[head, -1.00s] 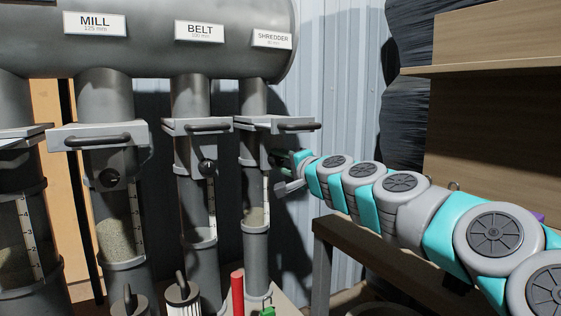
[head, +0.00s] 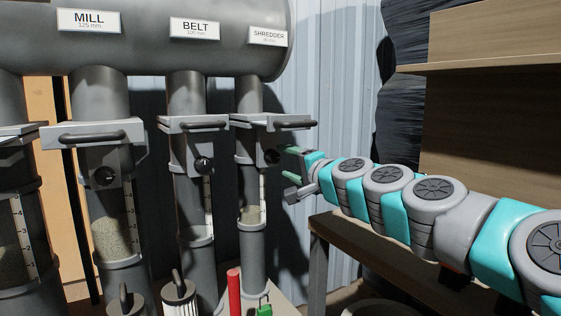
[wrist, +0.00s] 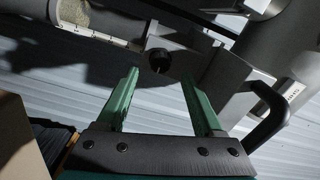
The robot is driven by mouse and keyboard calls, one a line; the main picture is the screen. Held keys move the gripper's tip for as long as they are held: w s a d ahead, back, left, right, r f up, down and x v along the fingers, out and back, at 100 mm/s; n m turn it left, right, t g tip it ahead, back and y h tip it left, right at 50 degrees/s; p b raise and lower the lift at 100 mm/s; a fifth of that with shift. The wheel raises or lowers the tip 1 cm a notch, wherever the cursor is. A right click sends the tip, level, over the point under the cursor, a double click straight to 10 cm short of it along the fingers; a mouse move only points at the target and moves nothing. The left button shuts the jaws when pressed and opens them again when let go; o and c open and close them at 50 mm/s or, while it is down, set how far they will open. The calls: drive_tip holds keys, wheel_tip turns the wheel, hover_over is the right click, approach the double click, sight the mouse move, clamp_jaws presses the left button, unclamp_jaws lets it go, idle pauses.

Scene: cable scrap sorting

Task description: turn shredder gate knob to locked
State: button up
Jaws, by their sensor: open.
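The shredder gate knob (head: 271,157) is a small dark round knob on the grey gate block (head: 250,148) under the SHREDDER label (head: 268,38). In the wrist view the knob (wrist: 159,60) sits just past and between my fingertips, with a gap to it. My gripper (head: 293,170) is open and empty, to the right of the knob in the head view. Its green fingers (wrist: 160,85) are spread to either side in the wrist view. The knob's pointer direction is too small to read.
The shredder gate's bar handle (head: 290,124) juts out above the knob; it also shows close to my right finger in the wrist view (wrist: 265,110). The belt gate (head: 195,145) and mill gate (head: 100,150) stand to the left. A wooden bench (head: 335,228) lies below my arm.

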drive_tip(key=shift+v, duration=1.2)
